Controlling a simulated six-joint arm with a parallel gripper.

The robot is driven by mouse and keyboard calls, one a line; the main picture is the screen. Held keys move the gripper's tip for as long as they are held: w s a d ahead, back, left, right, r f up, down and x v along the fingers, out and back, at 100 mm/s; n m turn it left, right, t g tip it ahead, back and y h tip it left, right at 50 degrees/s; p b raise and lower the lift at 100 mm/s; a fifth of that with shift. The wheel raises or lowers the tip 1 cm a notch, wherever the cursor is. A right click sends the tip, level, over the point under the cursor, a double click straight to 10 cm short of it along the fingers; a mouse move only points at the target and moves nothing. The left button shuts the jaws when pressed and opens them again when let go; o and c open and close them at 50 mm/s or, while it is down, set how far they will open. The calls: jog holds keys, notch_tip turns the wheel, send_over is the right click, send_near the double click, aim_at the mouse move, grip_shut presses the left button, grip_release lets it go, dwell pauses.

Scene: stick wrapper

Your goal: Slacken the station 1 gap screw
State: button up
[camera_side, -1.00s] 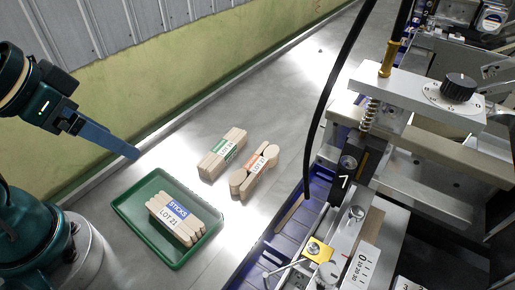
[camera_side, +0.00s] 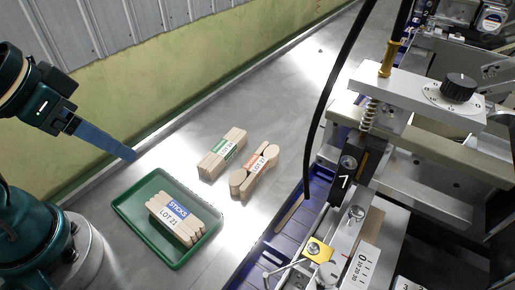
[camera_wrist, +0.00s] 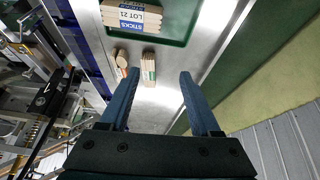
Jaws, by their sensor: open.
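Station 1 is the wrapper assembly at the right of the side view, with a black block marked "1" (camera_side: 344,181). A round metal screw head (camera_side: 348,162) sits on that block, and a second silver screw (camera_side: 355,213) stands just below it. A black knob (camera_side: 458,87) with a dial tops the upper plate. I cannot tell which of these is the gap screw. My gripper (camera_side: 131,155) is far to the left, above the grey table by the wall, well apart from the station. In the wrist view its two blue fingers (camera_wrist: 158,80) are spread and empty.
A green tray (camera_side: 133,211) holds a stick bundle labelled LOT 21 (camera_side: 176,217). Two more bundles, one green-banded (camera_side: 222,154) and one orange-banded (camera_side: 254,171), lie on the table. A black cable (camera_side: 322,100) hangs before the station. The table's far strip is clear.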

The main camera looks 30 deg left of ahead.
jog(key=s+d+r+n+g+h, duration=0.1)
jog(key=d+r+g+h, duration=0.1)
jog(key=d+g+h, duration=0.3)
jog(key=d+r+n+g+h, duration=0.1)
jog(key=d+r+n+h, duration=0.1)
jog(key=d, duration=0.6)
jog(key=n+g+h, duration=0.4)
jog(key=n+h, duration=0.5)
jog(key=h, duration=0.1)
send_over(319, 266)
jog(key=w+a, duration=0.3)
jog(key=a, duration=0.2)
notch_tip(319, 266, down, 5)
jog(key=f+n, duration=0.1)
jog(key=f, duration=0.1)
jog(key=s+f+n, duration=0.1)
jog(key=f, duration=0.2)
jog(key=d+f, duration=0.1)
jog(key=f, duration=0.1)
jog(key=shift+s+d+f+n, duration=0.1)
jog(key=shift+s+f+n, duration=0.1)
jog(key=shift+n, duration=0.2)
jog(key=shift+s+d+f, duration=0.1)
jog(key=shift+s+d, duration=0.1)
jog(key=shift+x, duration=2.45)
grip_shut()
